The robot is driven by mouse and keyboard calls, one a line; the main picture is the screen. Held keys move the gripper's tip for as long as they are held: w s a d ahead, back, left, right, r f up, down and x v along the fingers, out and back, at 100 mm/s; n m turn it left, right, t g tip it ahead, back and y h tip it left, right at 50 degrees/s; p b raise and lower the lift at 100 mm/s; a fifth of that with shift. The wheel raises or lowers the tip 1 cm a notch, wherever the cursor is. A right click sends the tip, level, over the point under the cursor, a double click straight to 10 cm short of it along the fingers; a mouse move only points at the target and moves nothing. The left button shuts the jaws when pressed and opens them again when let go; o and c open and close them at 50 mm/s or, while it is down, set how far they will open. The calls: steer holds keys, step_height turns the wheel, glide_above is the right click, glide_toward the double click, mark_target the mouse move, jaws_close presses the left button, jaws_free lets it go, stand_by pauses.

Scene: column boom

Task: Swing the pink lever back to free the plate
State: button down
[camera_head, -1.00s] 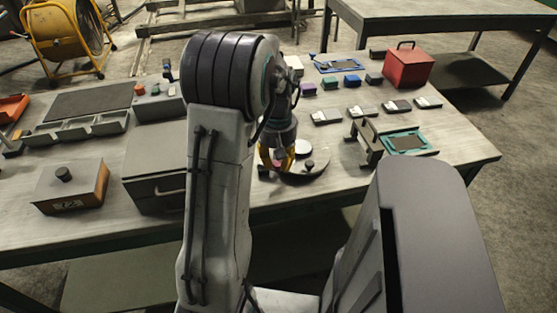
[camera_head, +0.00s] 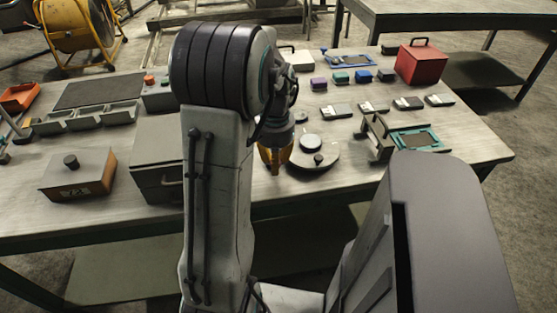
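No pink lever can be made out in this view; my arm covers part of the table's middle. My gripper (camera_head: 276,160), with orange-yellow fingers, points down at the left edge of a round grey disc (camera_head: 327,158) with a knob on it. Whether the fingers touch the disc cannot be told, and the gap between them is unclear. A flat teal-framed plate (camera_head: 416,139) lies right of the disc. A grey upright bracket (camera_head: 379,137) stands at the plate's left side. I cannot tell whether this is the plate that the lever holds.
A grey box with a handle (camera_head: 157,162) and a knobbed box (camera_head: 78,174) stand left of my arm. Several small blocks and dark-topped pieces lie behind the disc. A red box (camera_head: 420,63) stands at back right. The table's front right is fairly clear.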

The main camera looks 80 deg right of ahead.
steer(key=shift+w+a+f+m, duration=0.15)
steer(key=shift+a+m, duration=0.05)
steer(key=shift+m, duration=0.3)
steer(key=c, duration=0.9)
jaws_free()
steer(key=shift+d, duration=0.1)
steer(key=shift+c, duration=0.2)
step_height(320, 180, up, 12)
stand_by(0.5)
